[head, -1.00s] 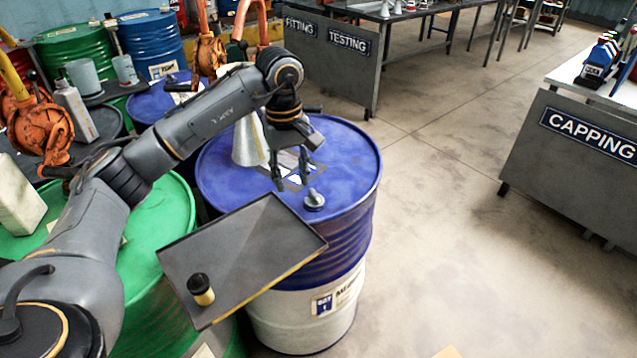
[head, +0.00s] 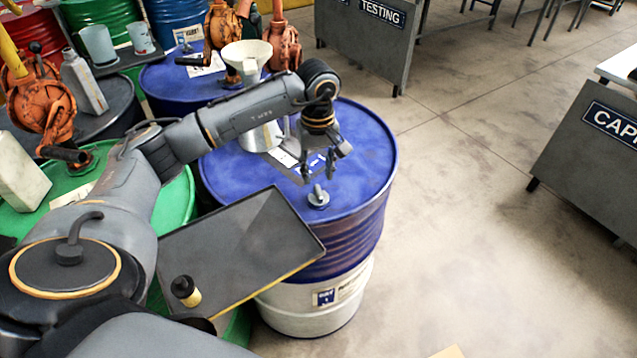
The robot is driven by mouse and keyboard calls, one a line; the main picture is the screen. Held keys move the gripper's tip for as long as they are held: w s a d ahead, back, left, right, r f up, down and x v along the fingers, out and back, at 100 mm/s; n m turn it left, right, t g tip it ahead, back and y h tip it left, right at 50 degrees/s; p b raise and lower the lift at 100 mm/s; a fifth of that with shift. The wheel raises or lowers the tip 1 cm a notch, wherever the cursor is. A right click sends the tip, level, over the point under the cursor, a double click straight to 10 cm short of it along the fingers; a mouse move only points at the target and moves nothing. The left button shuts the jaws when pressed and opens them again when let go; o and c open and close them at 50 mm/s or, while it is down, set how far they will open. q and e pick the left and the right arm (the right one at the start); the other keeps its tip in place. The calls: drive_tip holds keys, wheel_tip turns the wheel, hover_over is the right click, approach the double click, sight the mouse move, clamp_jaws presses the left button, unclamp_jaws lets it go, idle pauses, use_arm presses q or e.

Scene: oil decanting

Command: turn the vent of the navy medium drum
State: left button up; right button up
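The navy medium drum (head: 350,235) stands in the middle of the head view, with a blue top and a white lower part that bears a label. Its vent (head: 318,196), a small grey fitting with an upright handle, is on the near part of the lid. My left gripper (head: 319,168) is above the lid, just behind and above the vent in the picture. Its fingers point down, apart and empty, and I see no contact with the vent. My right gripper is not in view.
A metal jug (head: 260,136) with a pale funnel (head: 246,52) above it is at the lid's back left. A dark tray (head: 235,235) with a black-capped item (head: 185,290) is in front. A green drum (head: 175,205) stands left.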

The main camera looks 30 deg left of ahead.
sight(319, 190)
use_arm(q)
wheel_tip(319, 190, down, 5)
drive_tip(key=shift+w+r+p, duration=0.15)
drive_tip(key=shift+r+p, duration=0.05)
drive_tip(key=shift+p, duration=0.25)
drive_tip(key=shift+f, duration=0.75)
drive_tip(key=shift+c, duration=0.6)
clamp_jaws()
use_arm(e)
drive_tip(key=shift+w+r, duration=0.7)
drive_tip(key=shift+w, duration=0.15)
